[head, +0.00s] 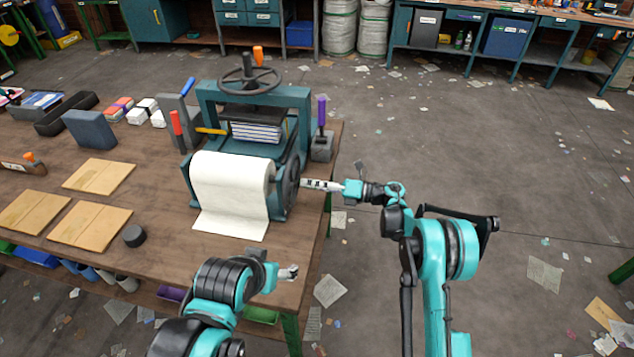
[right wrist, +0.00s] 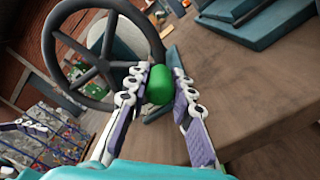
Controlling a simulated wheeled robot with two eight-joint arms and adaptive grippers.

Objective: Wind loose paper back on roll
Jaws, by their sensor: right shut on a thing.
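A white paper roll (head: 230,168) sits in a blue-green press-like stand on the wooden table. Its loose paper (head: 230,225) runs down the front and lies on the tabletop. A dark handwheel (head: 291,182) is on the roll's right side; it shows large in the right wrist view (right wrist: 98,62). My right gripper (head: 308,184) reaches it from the right. In the right wrist view its fingers (right wrist: 159,74) are shut on the wheel's green handle (right wrist: 160,87). My left gripper (head: 288,272) is near the table's front right corner, apart from the paper; its opening is unclear.
Flat tan boards (head: 90,225) and a black cylinder (head: 134,235) lie left of the paper. A grey block with a purple-handled tool (head: 321,140) stands behind the wheel. The table's right edge is close to the stand. Paper scraps litter the floor.

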